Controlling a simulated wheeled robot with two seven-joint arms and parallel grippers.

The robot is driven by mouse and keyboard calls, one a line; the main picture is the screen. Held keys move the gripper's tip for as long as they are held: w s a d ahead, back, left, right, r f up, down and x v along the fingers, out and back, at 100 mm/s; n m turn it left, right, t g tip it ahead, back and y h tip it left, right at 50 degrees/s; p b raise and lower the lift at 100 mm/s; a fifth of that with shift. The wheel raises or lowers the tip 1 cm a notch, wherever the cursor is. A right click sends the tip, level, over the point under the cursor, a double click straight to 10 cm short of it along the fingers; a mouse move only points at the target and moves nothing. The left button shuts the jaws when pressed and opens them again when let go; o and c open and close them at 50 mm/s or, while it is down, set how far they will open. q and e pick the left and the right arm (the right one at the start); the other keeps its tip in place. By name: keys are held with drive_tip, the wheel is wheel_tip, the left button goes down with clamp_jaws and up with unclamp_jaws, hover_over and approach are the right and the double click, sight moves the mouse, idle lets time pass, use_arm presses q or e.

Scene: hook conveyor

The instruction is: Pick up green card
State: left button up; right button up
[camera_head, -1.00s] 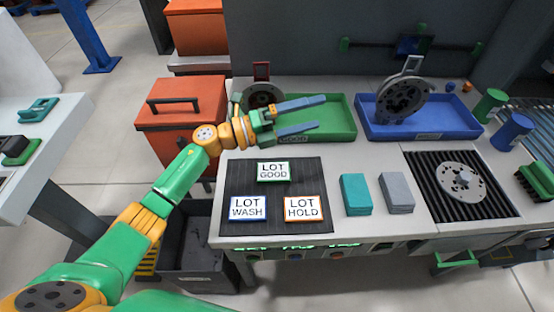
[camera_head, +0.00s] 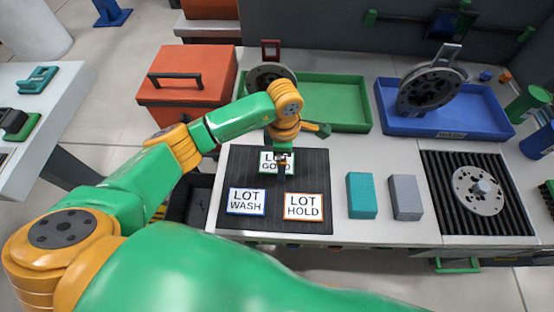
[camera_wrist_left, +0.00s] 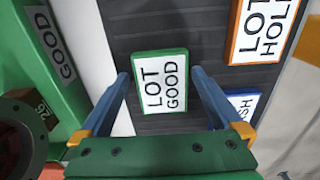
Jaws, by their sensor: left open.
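The green card is the green-edged "LOT GOOD" card (camera_head: 268,168), lying on the dark ribbed mat (camera_head: 318,170). In the left wrist view the card (camera_wrist_left: 161,82) lies between the blue fingers. My left gripper (camera_head: 281,160) is above the card and covers part of it in the head view. In the left wrist view the gripper (camera_wrist_left: 162,85) is open, with one finger on each side of the card. I cannot tell how far the fingertips are from the mat. My right gripper is not in view.
The blue-edged "LOT WASH" card (camera_head: 246,201) and orange-edged "LOT HOLD" card (camera_head: 304,206) lie on the same mat. Teal (camera_head: 362,195) and grey (camera_head: 405,197) blocks stand to the right. The green tray (camera_head: 345,88) and blue tray (camera_head: 480,120) are behind.

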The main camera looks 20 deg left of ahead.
use_arm(q)
drive_tip(key=shift+s+r, duration=0.1)
drive_tip(key=shift+s, duration=0.05)
drive_tip(key=c, duration=0.9)
drive_tip(key=shift+c, duration=1.3)
drive_tip(key=shift+r, duration=0.1)
drive_tip(key=shift+r+b, duration=0.35)
drive_tip(key=shift+b, duration=0.05)
drive_tip(key=shift+r+b, duration=0.5)
drive_tip(key=shift+r, duration=0.35)
drive_tip(key=s+d+r, duration=0.3)
drive_tip(key=d+r, duration=0.3)
drive_tip(key=r, duration=0.1)
drive_tip(key=s+d+r, duration=0.4)
drive_tip(key=d+r, duration=0.2)
drive_tip(key=r, duration=0.1)
drive_tip(key=shift+r+p, duration=0.2)
drive_tip(key=shift+p, duration=0.1)
